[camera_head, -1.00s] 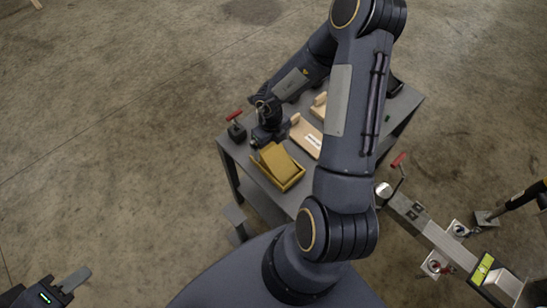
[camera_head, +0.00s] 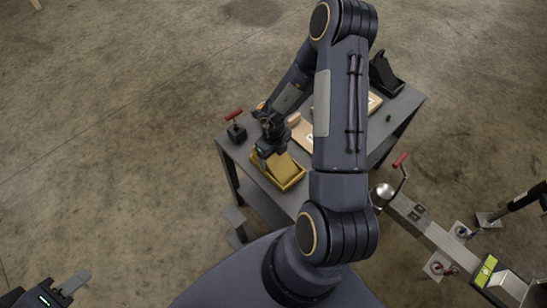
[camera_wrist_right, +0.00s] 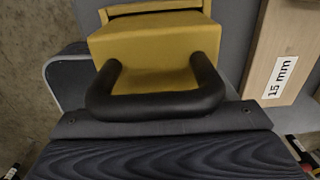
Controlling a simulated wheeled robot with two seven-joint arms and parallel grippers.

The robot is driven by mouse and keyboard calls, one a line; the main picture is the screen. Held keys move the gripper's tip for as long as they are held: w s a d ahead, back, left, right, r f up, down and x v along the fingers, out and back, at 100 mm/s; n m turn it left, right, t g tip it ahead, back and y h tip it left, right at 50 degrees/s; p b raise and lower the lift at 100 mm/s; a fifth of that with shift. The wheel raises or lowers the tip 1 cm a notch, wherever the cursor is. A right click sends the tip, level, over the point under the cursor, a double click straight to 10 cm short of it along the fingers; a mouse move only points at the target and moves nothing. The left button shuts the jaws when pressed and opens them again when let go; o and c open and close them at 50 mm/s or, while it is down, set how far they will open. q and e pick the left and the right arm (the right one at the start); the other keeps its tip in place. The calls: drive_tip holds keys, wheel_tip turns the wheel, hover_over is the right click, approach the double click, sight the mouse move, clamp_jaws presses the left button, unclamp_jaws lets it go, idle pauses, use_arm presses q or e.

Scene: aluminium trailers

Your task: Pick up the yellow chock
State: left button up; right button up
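The yellow chock (camera_head: 286,169) sits in a yellow open-topped tray (camera_head: 293,185) on the grey table's near left part. My right gripper (camera_head: 264,157) is above the chock's left end and hides part of it. In the right wrist view the chock (camera_wrist_right: 150,48) is close, at the top centre, with a dark U-shaped bar in front of its lower part. I cannot see the right fingertips clearly, or tell whether they touch the chock. My left gripper (camera_head: 76,284) is at the lower left, away from the table; its finger spacing is unclear.
Wooden blocks lie beside the tray; one is labelled 15 mm (camera_wrist_right: 281,75). A red-handled black tool (camera_head: 236,128) stands at the table's (camera_head: 235,152) left corner. A black holder (camera_head: 385,75) stands at the back right. A metal trailer coupling (camera_head: 410,212) lies to the right.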

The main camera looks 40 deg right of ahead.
drive_tip(key=c, duration=0.8)
